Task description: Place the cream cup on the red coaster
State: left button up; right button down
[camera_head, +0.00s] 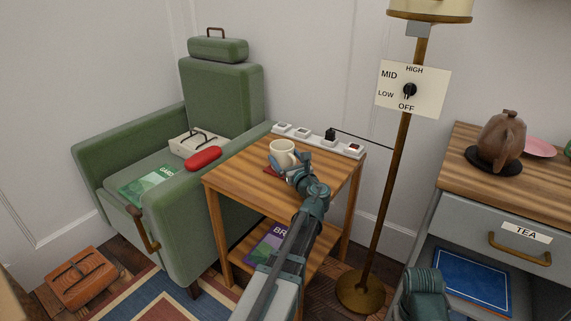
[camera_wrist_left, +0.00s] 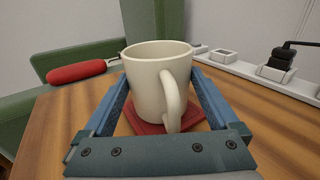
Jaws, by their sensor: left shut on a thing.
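The wooden side table (camera_head: 233,176) has a power strip (camera_head: 318,138) with a black plug (camera_head: 330,134) along its back edge. A green armchair (camera_head: 120,150) is at left, a brass lamp pole (camera_head: 393,180) at right. Bare wood surrounds the coaster.

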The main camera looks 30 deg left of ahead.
pick_arm(q)
jog(key=shift+r, duration=0.1)
jog(key=shift+f, duration=0.2)
jog(key=o, duration=1.3)
jog(key=shift+r, duration=0.15)
jog(key=shift+s+d+r, duration=0.1)
jog(key=shift+s+d, duration=0.05)
jog(key=v, duration=1.1)
jog(key=shift+s+d, duration=0.2)
jog(key=shift+d, duration=0.05)
